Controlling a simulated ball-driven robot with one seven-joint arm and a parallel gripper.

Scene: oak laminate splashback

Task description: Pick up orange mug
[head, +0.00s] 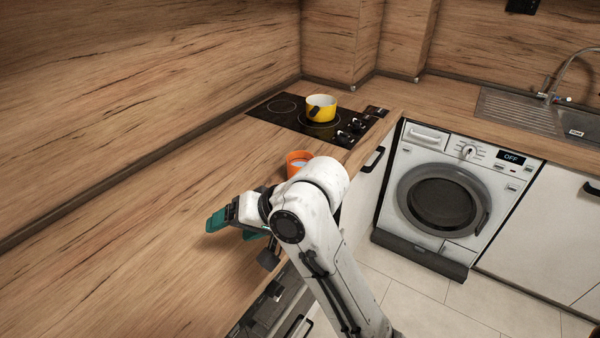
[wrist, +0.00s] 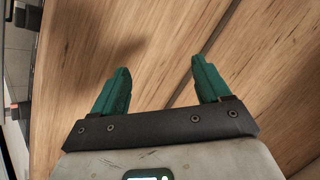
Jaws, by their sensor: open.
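The orange mug (head: 297,161) stands on the wooden counter in the head view, behind my arm and in front of the hob. My arm hides its lower right part. My gripper (head: 222,227) is over the counter to the left of the mug and nearer to me, with green fingers pointing left, away from the mug. In the wrist view my gripper (wrist: 160,82) has its two green fingers wide apart with nothing between them. Only wood and a dark seam show beyond the fingers, and the mug is not in that view.
A yellow pot (head: 321,108) stands on the black hob (head: 283,120) beyond the mug. The washing machine (head: 450,190) and the sink (head: 540,115) are to the right. The wooden counter (head: 130,260) is clear on the left, up to the wooden splashback (head: 130,80).

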